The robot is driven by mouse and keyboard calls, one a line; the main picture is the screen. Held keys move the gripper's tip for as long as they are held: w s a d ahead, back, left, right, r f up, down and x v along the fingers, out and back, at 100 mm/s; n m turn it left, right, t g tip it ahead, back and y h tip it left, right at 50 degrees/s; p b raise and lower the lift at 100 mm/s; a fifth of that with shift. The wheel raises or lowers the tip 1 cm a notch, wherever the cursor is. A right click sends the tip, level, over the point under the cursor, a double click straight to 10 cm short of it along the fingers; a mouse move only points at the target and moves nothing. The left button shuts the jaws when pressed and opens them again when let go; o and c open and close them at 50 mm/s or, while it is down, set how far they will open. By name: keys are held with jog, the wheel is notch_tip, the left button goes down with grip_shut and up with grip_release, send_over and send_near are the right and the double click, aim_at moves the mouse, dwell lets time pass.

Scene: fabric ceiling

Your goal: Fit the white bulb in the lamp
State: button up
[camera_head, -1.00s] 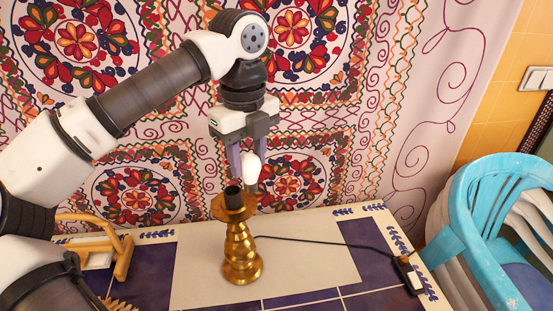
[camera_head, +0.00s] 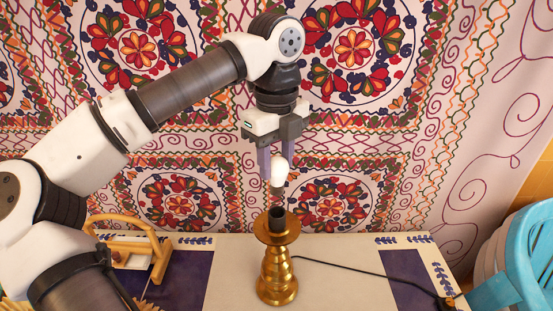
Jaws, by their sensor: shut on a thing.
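The brass lamp (camera_head: 277,272) stands upright on the table, with a dark socket (camera_head: 277,218) open at its top. My gripper (camera_head: 277,172) is shut on the white bulb (camera_head: 280,172) and holds it above the socket. The bulb hangs roughly upright. A gap shows between the bulb's lower end and the socket, so they are apart. The fingers hide part of the bulb. In this single view I cannot tell how well the bulb lines up with the socket in depth.
A black cord (camera_head: 350,270) runs right from the lamp to a switch or plug (camera_head: 447,303) near the table's edge. A wooden rack (camera_head: 137,250) stands at the left under my arm. A blue chair (camera_head: 522,270) is at the right. Patterned fabric (camera_head: 420,130) hangs behind the table (camera_head: 345,285).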

aim_at(276, 189)
jog(key=shift+f+b, duration=2.9)
jog(key=shift+f, duration=0.75)
jog(key=o, duration=1)
jog(key=shift+r, duration=0.1)
notch_tip(276, 189, up, 14)
jog(key=shift+f, duration=0.15)
